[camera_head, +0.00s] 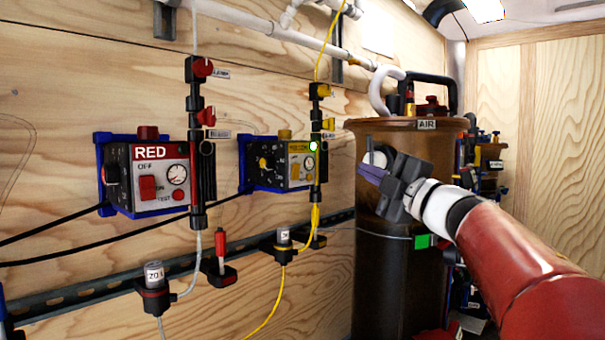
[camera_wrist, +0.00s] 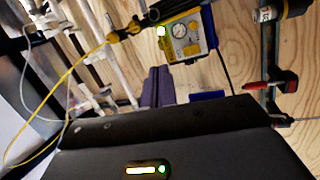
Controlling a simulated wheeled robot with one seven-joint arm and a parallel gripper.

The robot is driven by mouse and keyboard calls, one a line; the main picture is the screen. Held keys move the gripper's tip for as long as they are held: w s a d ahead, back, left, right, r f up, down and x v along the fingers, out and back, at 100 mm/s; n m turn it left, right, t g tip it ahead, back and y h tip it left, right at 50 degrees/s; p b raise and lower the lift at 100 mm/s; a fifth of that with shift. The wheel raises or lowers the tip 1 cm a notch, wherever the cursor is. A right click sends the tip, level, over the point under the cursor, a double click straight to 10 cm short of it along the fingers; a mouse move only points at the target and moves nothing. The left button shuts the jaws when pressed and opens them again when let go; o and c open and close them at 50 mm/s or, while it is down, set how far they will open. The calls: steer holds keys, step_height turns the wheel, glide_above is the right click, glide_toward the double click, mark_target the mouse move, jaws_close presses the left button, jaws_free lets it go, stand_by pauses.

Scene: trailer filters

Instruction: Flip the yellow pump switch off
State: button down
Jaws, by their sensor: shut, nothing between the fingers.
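The yellow pump box (camera_head: 268,166) is mounted on the plywood wall in a blue bracket, left of the brown tank. A small yellow switch (camera_head: 296,171) shows on its front, but its position is too small to tell. A green light (camera_head: 312,146) glows at the box's right edge. My gripper (camera_head: 373,170) is shut and empty, right of the box and in front of the tank in the head view. In the wrist view, the purple fingers of my gripper (camera_wrist: 158,87) are together, below the yellow box (camera_wrist: 200,45) and apart from it. The green light (camera_wrist: 161,31) also shows there.
The red pump box (camera_head: 150,178) is on the wall at left. Black fittings and yellow tubing (camera_head: 316,215) run vertically beside the yellow box. The brown AIR tank (camera_head: 385,285) stands to the right. A metal rail (camera_head: 100,295) with small bottles crosses the lower wall.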

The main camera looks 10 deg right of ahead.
mark_target(298, 168)
steer(key=n+g+y, duration=0.1)
steer(key=f+n+g+y, duration=0.1)
steer(key=n, duration=0.1)
steer(key=a+f+n+g, duration=0.1)
steer(key=shift+w+f+n+g+y, duration=0.1)
steer(key=shift+n+g+y, duration=0.2)
steer(key=shift+g+y, duration=0.1)
steer(key=p+x, duration=0.1)
steer(key=x, duration=1.3)
steer(key=shift+p, duration=0.35)
